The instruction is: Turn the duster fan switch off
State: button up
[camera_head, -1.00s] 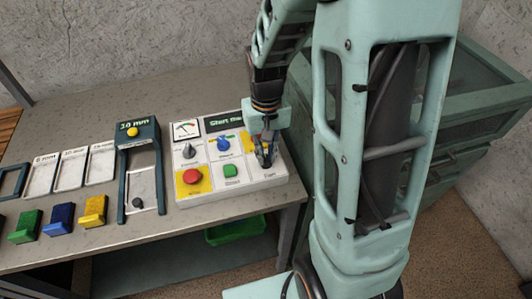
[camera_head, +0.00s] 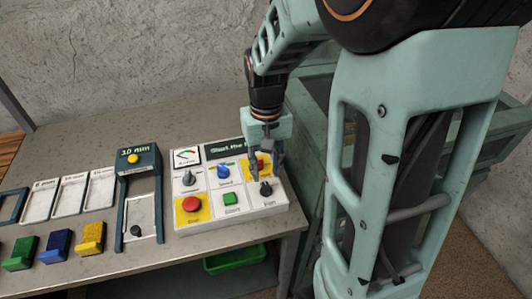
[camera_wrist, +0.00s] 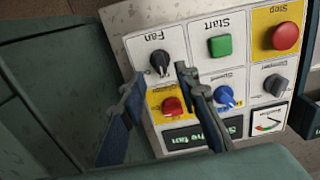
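The fan switch (camera_head: 266,188) is a black knob on a white tile at the right front of the control panel (camera_head: 240,210). In the wrist view the knob (camera_wrist: 160,62) sits on a tile labelled Fan, near my fingertips. My gripper (camera_head: 266,170) is above and just behind the knob in the head view. In the wrist view my gripper (camera_wrist: 159,83) has its two fingers apart with nothing held between them. The knob looks clear of the fingers. The display (camera_wrist: 200,137) shows text, partly hidden by a finger; in the head view it begins with Start.
A red switch (camera_wrist: 172,106) on yellow is close to the fingers. A blue knob (camera_head: 223,171), red button (camera_head: 191,204), green button (camera_head: 231,198) and gauge (camera_head: 186,156) share the panel. A dark-framed stand (camera_head: 138,160) is left. A green cabinet (camera_head: 310,120) is right.

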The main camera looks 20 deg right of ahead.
aim_at(266, 185)
notch_tip(266, 185, up, 7)
jog(key=shift+f, duration=0.15)
